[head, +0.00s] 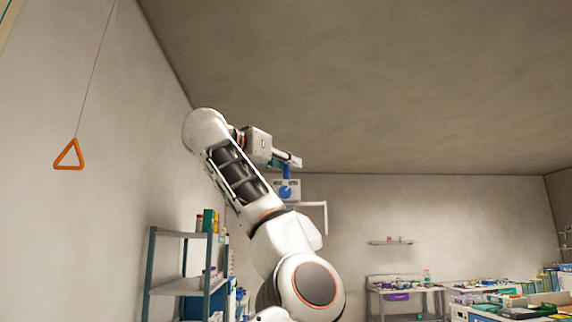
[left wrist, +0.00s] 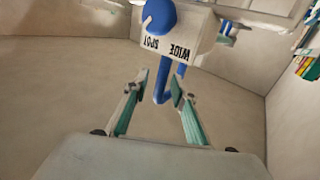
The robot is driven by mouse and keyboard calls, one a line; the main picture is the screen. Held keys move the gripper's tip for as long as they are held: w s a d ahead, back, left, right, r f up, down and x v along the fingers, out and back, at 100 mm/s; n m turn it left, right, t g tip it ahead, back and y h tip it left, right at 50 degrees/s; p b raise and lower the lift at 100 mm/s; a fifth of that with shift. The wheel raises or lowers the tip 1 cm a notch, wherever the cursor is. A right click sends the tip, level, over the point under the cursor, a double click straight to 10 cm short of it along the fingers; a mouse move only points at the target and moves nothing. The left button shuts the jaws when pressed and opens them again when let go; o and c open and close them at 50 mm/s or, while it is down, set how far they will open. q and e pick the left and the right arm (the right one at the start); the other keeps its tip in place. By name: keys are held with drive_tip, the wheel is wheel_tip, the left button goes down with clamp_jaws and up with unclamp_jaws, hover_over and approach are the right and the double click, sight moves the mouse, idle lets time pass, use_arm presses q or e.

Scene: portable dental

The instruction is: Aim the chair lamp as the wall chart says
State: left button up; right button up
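The lamp head (head: 278,186) is a pale box with a blue round knob (head: 286,192) on its face and a blue handle (head: 287,172) at its upper part. In the left wrist view the box (left wrist: 185,45) carries the upside-down words WIDE and SPOT beside the knob (left wrist: 160,16). The blue handle (left wrist: 165,85) appears between my left fingertips (left wrist: 160,84), with a visible gap on its left side. My left gripper (head: 292,161) is open at the lamp; contact with the handle cannot be told. My right gripper is out of view. No readable wall chart is in view.
A pale lamp arm (head: 325,217) hangs right of the lamp head. An orange triangular pull (head: 69,156) hangs on a cord at left. A metal shelf unit (head: 180,286) stands below left. Cluttered worktops (head: 403,287) are at lower right. The space right of the lamp is clear.

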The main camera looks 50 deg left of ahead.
use_arm(q)
drive_tip(key=s+d, duration=0.2)
drive_tip(key=s, duration=0.9)
drive_tip(key=shift+s+d, duration=0.15)
drive_tip(key=shift+s, duration=0.25)
